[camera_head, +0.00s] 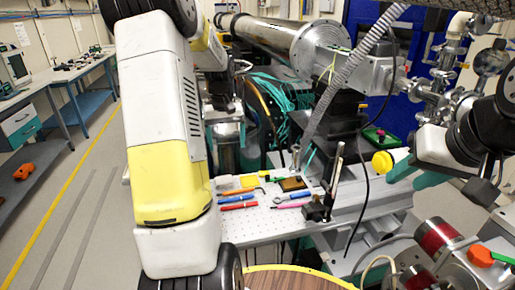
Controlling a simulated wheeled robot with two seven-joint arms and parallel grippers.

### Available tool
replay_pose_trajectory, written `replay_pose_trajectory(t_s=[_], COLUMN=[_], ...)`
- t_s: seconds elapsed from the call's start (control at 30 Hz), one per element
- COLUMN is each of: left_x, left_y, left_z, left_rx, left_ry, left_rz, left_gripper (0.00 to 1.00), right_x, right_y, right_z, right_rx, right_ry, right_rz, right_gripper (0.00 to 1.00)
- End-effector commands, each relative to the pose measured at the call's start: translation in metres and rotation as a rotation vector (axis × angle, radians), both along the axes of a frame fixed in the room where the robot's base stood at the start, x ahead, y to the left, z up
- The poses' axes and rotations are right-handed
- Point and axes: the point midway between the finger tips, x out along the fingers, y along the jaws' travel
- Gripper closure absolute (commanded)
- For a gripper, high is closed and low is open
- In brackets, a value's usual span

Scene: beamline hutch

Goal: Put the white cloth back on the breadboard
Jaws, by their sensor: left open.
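The breadboard (262,222) is the pale perforated plate in the middle, partly hidden behind my left arm. I cannot make out the white cloth for certain. A small whitish patch (226,181) shows at the plate's far left corner, too small to identify. My left arm crosses the view in front. Its gripper (241,67) seems to show as small dark parts beyond the arm, above and behind the breadboard. It looks open, with nothing seen in it. My right gripper is not visible.
A beam pipe (270,33) and teal cables (285,100) are behind. A bench (60,77) is far left.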

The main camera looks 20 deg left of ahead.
Motion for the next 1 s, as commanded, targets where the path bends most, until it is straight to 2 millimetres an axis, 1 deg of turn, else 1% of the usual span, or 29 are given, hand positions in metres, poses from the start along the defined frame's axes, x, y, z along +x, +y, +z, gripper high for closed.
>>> replay_pose_trajectory(t_s=[0.03,0.1,0.17,0.2,0.27,0.3,0.37,0.4,0.5,0.6,0.7,0.83,1.0], left_x=[-0.011,-0.032,-0.051,-0.065,-0.088,-0.103,-0.127,-0.143,-0.181,-0.210,-0.229,-0.240,-0.242], left_y=[-0.018,-0.042,-0.063,-0.076,-0.094,-0.106,-0.122,-0.132,-0.153,-0.168,-0.177,-0.182,-0.183], left_z=[0.027,0.057,0.079,0.091,0.107,0.117,0.128,0.133,0.140,0.140,0.138,0.135,0.135], left_rx=[0.007,0.011,0.011,0.012,0.010,0.009,0.004,0.001,-0.010,-0.023,-0.033,-0.039,-0.040], left_ry=[-0.040,-0.091,-0.136,-0.165,-0.211,-0.243,-0.288,-0.319,-0.391,-0.451,-0.490,-0.513,-0.515], left_rz=[-0.040,-0.095,-0.144,-0.176,-0.222,-0.254,-0.299,-0.330,-0.399,-0.453,-0.491,-0.514,-0.517], left_gripper=[0.16,0.16,0.16,0.16,0.16,0.16,0.16,0.16,0.16,0.16,0.16,0.16,0.16], right_x=[0.000,0.000,0.000,0.000,0.000,0.000,0.000,0.000,0.000,0.000,0.000,0.000,0.000], right_y=[0.000,0.000,0.000,0.000,0.000,0.000,0.000,0.000,0.000,0.000,0.000,0.000,0.000], right_z=[0.000,0.000,0.000,0.000,0.000,0.000,0.000,0.000,0.000,0.000,0.000,0.000,0.000], right_rx=[0.000,0.000,0.000,0.000,0.000,0.000,0.000,0.000,0.000,0.000,0.000,0.000,0.000], right_ry=[0.000,0.000,0.000,0.000,0.000,0.000,0.000,0.000,0.000,0.000,0.000,0.000,0.000], right_rz=[0.000,0.000,0.000,0.000,0.000,0.000,0.000,0.000,0.000,0.000,0.000,0.000,0.000], right_gripper=[0.62,0.62,0.62,0.62,0.62,0.62,0.62,0.62,0.62,0.62,0.62,0.62,0.62])
